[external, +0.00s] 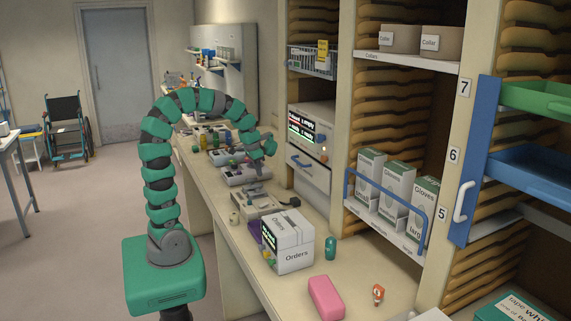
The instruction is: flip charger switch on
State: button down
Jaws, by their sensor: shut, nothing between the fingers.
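My green and grey arm arches over the counter from the left. My gripper (258,172) hangs at its end, pointing down, small in the picture; it is shut and empty. It is over or just beside a light grey device (238,178) on the counter. A beige unit (257,204) sits just in front of it, with a black plug-like piece (291,202) at its right. I cannot tell which of these is the charger. No switch, nor its position, can be made out. Whether my gripper touches anything is unclear.
A white "Orders" box (287,244), a green bottle (330,247) and a pink block (325,297) stand on the near counter (350,280). Shelving with glove boxes (397,190) rises on the right. More devices and bottles crowd the counter behind.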

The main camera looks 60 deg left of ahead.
aim_at(267, 203)
jog(key=shift+f, duration=0.2)
jog(key=p+x, duration=0.1)
jog(key=x, duration=1.2)
jog(key=shift+f, duration=0.4)
